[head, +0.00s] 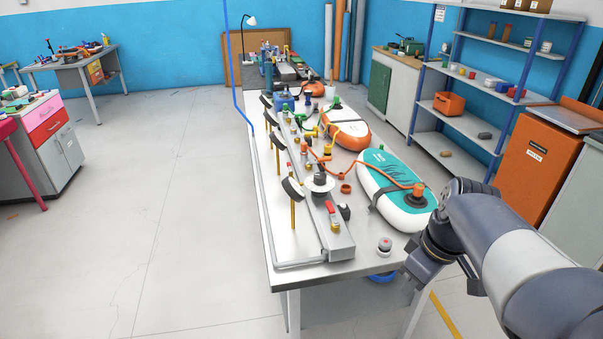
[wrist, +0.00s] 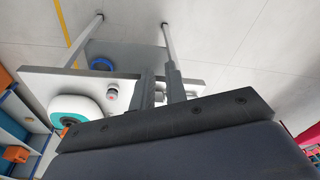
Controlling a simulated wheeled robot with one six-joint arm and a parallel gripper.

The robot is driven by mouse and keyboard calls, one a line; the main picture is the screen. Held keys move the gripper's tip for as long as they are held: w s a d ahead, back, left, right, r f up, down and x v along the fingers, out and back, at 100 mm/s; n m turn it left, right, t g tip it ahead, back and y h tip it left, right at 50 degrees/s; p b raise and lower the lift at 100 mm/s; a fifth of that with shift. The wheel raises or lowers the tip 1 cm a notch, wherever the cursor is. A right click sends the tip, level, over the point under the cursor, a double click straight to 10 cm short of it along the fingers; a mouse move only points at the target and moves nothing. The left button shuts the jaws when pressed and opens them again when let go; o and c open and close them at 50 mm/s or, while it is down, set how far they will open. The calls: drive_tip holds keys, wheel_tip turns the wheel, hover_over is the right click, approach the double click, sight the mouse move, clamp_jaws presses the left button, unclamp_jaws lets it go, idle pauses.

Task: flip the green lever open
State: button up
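A small green part (head: 298,121), which looks like the green lever, is on the grey rail in the middle of the bench in the head view. It is too small to tell whether it is open or shut. I cannot make it out in the wrist view. My gripper (head: 414,279) is off the bench's near right corner, far from the green part and touching nothing that I can see. In the wrist view its two dark fingers (wrist: 160,70) stand apart with an empty gap between them.
The bench (head: 283,272) carries a red lever (head: 331,208), black gauges on yellow posts and orange hoses. A teal-and-white board (head: 398,188) and an orange-and-white board (head: 345,128) lie along its right side. A grey-and-red cap (head: 384,246) stands near the corner. Floor left is clear.

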drive_tip(key=w+d+f+n+b, duration=0.1)
drive_tip(key=w+d, duration=0.2)
drive_tip(key=w, duration=0.2)
drive_tip(key=w+d+f+y+b, duration=0.1)
drive_tip(key=w+d+b, duration=0.1)
drive_tip(key=w, duration=0.3)
drive_tip(key=w+d+f+n+b, duration=0.1)
drive_tip(key=w+d, duration=0.3)
drive_tip(key=w, duration=0.1)
drive_tip(key=shift+n+t+y, duration=0.3)
drive_tip(key=shift+t+y, duration=0.1)
clamp_jaws()
drive_tip(key=shift+w+d+r, duration=0.1)
drive_tip(key=shift+w+r, duration=0.05)
